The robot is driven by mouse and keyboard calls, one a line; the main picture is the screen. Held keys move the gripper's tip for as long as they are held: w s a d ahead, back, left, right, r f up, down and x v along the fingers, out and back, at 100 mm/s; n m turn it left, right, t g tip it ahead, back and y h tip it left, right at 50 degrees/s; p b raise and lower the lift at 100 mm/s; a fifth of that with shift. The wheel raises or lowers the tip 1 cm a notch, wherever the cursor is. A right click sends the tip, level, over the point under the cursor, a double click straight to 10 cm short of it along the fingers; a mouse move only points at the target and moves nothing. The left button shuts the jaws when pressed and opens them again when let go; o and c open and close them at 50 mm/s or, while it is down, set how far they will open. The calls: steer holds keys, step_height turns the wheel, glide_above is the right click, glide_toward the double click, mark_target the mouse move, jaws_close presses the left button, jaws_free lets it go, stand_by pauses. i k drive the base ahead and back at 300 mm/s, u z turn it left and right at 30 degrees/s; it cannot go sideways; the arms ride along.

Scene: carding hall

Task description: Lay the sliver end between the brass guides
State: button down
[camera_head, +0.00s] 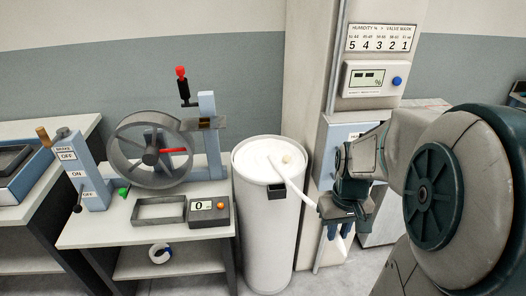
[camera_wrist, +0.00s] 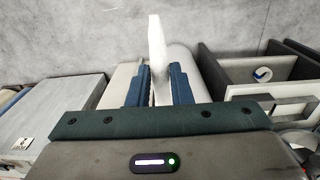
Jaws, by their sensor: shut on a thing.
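The white sliver (camera_head: 295,191) runs from the top of a tall white can (camera_head: 264,235), over its rim and down to my gripper. My gripper (camera_head: 339,230) points down to the right of the can, shut on the sliver end. In the wrist view the sliver (camera_wrist: 156,38) passes between the two blue fingers of my gripper (camera_wrist: 158,86) and stretches away past them. A small brownish piece (camera_head: 203,124) on the blue post beside the reel may be the brass guides; it is too small to tell. The guides do not show clearly in the wrist view.
A grey spoked reel (camera_head: 150,150) with a red mark stands on a white table (camera_head: 90,232) left of the can. An open tray (camera_head: 159,210) and a small display box (camera_head: 209,211) lie before it. A pillar with a humidity panel (camera_head: 374,79) stands behind my arm.

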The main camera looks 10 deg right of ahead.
mark_target(73, 152)
steer(key=z, duration=0.05)
steer(key=i, duration=1.3)
